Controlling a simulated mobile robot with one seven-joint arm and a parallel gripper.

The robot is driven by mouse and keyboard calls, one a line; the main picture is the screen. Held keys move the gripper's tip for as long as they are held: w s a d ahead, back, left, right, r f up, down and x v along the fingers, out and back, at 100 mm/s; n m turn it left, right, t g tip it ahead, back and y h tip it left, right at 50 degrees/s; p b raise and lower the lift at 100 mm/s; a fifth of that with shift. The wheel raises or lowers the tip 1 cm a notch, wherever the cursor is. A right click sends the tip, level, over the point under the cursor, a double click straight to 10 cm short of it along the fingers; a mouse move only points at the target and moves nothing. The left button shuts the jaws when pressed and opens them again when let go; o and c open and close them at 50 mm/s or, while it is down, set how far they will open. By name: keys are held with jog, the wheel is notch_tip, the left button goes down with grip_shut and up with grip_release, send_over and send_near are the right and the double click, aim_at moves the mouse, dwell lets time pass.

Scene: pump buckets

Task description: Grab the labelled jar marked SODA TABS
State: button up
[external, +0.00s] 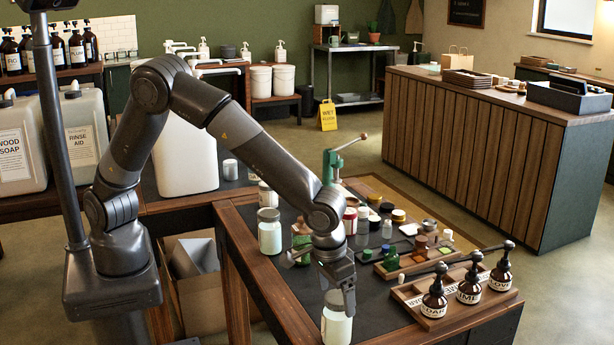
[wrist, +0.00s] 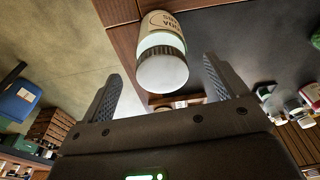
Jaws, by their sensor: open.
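The visible letters fit SODA TABS. My gripper (wrist: 163,68) is open, and its two fingers stand to either side of the jar in that view, with gaps on both sides. In the external view a pale jar (external: 337,326) stands at the table's front edge, right below my gripper (external: 341,297), which partly covers its top. Its label is not readable there.
The dark-topped table (external: 290,270) has a wooden rim. Another pale jar (external: 269,236) stands further back. A wooden tray (external: 410,297) with several brown pump bottles is to the right. A green hand press (external: 331,165) and small jars crowd the back.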

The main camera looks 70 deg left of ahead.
aim_at(338, 320)
jog(key=f, duration=0.2)
jog(key=w+f, duration=0.1)
jog(key=f, duration=0.2)
jog(key=shift+w+a+f, duration=0.1)
jog(key=c, duration=1.3)
